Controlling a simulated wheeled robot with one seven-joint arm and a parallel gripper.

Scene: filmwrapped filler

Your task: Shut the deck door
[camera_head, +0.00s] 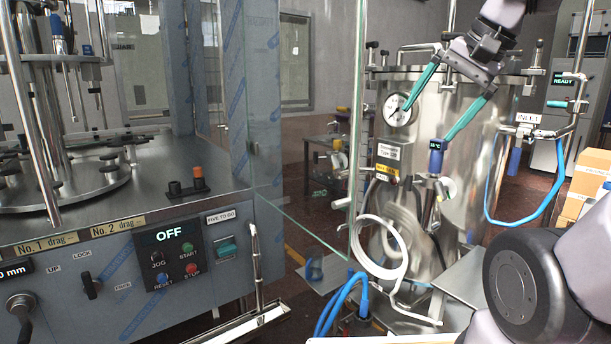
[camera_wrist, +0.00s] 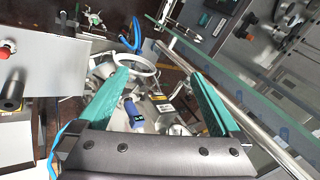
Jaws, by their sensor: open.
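The deck door is a clear glass panel (camera_head: 305,130) standing swung out from the filler machine. Its free edge (camera_head: 357,110) runs near-vertically just left of the tank. In the wrist view, the greenish glass edge (camera_wrist: 262,102) crosses diagonally at the upper right, with a metal bar beside it. My gripper (camera_head: 426,124) has two teal fingers, spread apart with nothing visibly held between them. In the head view it appears right of the door's free edge, in front of the tank. The gripper (camera_wrist: 140,58) also shows in the wrist view. I cannot tell its distance from the glass.
A steel tank (camera_head: 460,150) with gauge, valves and a white coiled hose (camera_head: 378,250) stands behind my gripper. The machine's control panel (camera_head: 175,262) is at left, below the steel deck (camera_head: 165,175). Blue hoses (camera_head: 343,305) lie low near the door. Cardboard boxes (camera_head: 585,185) are at right.

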